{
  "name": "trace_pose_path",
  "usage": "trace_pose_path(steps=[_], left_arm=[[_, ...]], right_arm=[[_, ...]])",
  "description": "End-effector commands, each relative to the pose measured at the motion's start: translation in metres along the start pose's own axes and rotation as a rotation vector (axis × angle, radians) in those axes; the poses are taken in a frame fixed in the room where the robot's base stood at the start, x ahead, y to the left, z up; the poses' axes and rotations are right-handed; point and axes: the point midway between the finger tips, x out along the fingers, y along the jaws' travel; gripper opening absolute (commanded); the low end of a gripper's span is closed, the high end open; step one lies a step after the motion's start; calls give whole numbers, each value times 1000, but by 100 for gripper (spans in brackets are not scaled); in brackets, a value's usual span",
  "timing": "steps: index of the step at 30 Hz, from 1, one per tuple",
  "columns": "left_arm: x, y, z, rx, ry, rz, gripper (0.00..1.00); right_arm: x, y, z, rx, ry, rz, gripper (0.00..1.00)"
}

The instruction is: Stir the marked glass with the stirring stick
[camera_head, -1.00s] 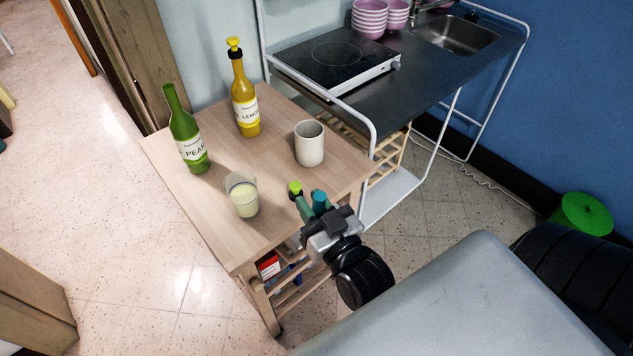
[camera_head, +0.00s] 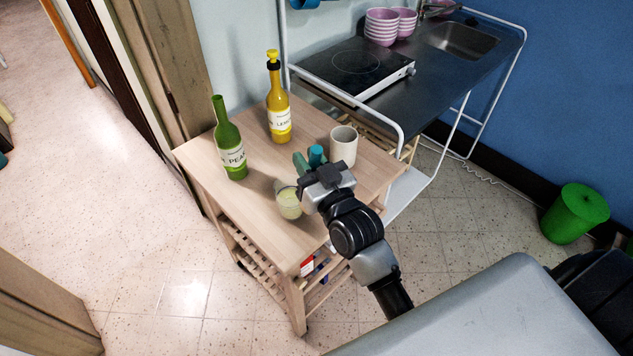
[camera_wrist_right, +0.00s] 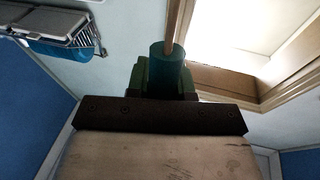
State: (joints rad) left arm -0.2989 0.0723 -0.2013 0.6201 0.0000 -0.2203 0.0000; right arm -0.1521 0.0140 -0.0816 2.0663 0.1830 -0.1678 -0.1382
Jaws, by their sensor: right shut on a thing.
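The glass (camera_head: 289,205), clear with pale yellow-green liquid, stands upright on the wooden trolley near its front edge. I cannot make out a separate mark on it. My right gripper (camera_head: 308,162) is just right of and above the glass, partly overlapping it in the head view. Its green fingers are shut on the stirring stick, whose teal part (camera_head: 316,154) shows beside them. In the right wrist view, the gripper (camera_wrist_right: 165,78) holds the teal part (camera_wrist_right: 167,68), with a thin wooden shaft (camera_wrist_right: 171,25) extending from it. The stick's tip is hidden in the head view. My left gripper is not in view.
On the trolley top (camera_head: 255,195) are a green PEAR bottle (camera_head: 229,145), a yellow LEMON bottle (camera_head: 278,105) at the back and a cream mug (camera_head: 344,148) close behind the gripper. A counter with hotplate (camera_head: 353,67) adjoins on the right. The trolley's front left is clear.

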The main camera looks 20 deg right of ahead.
Motion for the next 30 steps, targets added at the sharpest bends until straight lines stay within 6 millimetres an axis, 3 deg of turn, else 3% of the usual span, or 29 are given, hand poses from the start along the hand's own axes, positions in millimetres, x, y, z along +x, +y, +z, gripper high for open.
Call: trace_pose_path(steps=[1,6,11,30], left_arm=[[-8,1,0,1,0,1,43],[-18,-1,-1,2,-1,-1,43],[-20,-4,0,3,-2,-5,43],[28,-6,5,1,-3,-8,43]], right_arm=[[12,2,-13,-1,9,-7,0],[44,7,-36,6,17,-26,0],[57,10,-42,10,18,-33,0],[57,10,5,10,18,-34,0]])
